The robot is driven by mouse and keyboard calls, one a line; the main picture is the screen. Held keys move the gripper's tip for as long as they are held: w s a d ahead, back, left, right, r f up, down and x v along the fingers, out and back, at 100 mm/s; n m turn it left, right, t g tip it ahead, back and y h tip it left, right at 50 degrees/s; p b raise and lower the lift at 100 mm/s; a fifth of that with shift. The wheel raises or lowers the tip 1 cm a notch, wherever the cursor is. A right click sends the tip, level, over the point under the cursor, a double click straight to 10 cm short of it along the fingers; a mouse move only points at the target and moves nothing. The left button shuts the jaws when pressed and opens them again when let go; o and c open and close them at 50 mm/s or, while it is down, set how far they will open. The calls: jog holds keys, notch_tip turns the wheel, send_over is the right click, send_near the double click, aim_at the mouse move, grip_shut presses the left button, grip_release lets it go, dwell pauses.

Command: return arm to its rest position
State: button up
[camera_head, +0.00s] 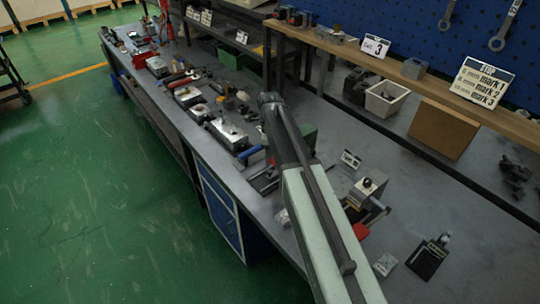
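My arm reaches from the bottom edge up over the workbench (390,215). It has a pale green link and a dark far section that ends near the middle of the picture. My gripper (270,100) seems to be at this dark end, but its fingers cannot be made out. I cannot tell whether it is open or shut, and I see nothing held there. The arm hides part of the bench below it.
A valve block (367,190) stands right of my arm, and a black stand (428,258) is farther right. More blocks (228,135) line the bench at left. A wooden shelf (410,80) bears signs; a white bin (386,98) sits below. Green floor (90,190) is open at left.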

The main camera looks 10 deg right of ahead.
jog(key=shift+r, duration=0.2)
jog(key=shift+r, duration=0.1)
